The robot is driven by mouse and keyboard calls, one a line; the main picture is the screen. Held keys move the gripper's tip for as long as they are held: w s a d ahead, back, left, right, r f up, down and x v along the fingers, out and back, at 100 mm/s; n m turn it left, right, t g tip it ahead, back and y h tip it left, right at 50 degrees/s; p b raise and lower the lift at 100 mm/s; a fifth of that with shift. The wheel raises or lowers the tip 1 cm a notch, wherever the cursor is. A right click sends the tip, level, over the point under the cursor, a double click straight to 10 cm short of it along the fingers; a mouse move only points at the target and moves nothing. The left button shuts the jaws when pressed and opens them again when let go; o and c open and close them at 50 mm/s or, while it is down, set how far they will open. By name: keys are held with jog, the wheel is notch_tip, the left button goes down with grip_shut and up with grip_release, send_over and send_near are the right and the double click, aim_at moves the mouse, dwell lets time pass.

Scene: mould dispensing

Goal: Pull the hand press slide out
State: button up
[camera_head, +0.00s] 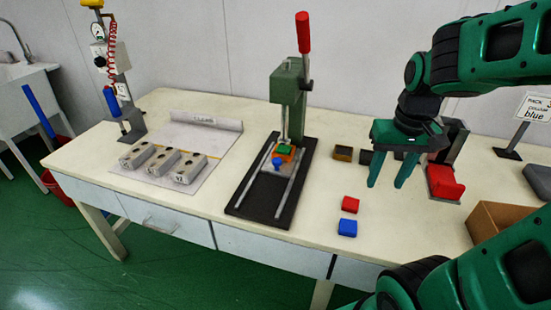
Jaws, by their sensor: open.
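The hand press (290,85) is a green column with a red-handled lever (303,35), standing at the back of a black base (256,206) on the table. Two light rails (291,190) run along the base toward the front. The slide (278,162) sits at the back end, under the press ram, with a blue knob (276,162) facing front and a green and orange piece (284,150) on it. My gripper (388,183) is open and empty, pointing down over the table, well to the right of the slide.
A red block (350,204) and a blue block (347,228) lie right of the press. Metal moulds (188,167) sit on a left mat. A cardboard box (490,218), red-topped device (444,182) and sign (534,108) stand right.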

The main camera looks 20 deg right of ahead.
jog(key=w+a+n+t, duration=0.1)
jog(key=w+a+n, duration=0.15)
jog(key=w, duration=0.55)
jog(key=w+a+n+t, duration=0.1)
jog(key=w+a, duration=0.3)
jog(key=w, duration=0.4)
jog(key=n+t, duration=0.1)
jog(key=n, duration=0.2)
send_near(276, 160)
jog(key=shift+y, duration=0.4)
jog(key=x, duration=0.5)
jog(key=d+x, duration=0.1)
jog(key=x, duration=0.2)
jog(key=shift+w+f, duration=0.1)
jog(key=shift+f, duration=0.1)
grip_shut()
jog(key=shift+a, duration=0.1)
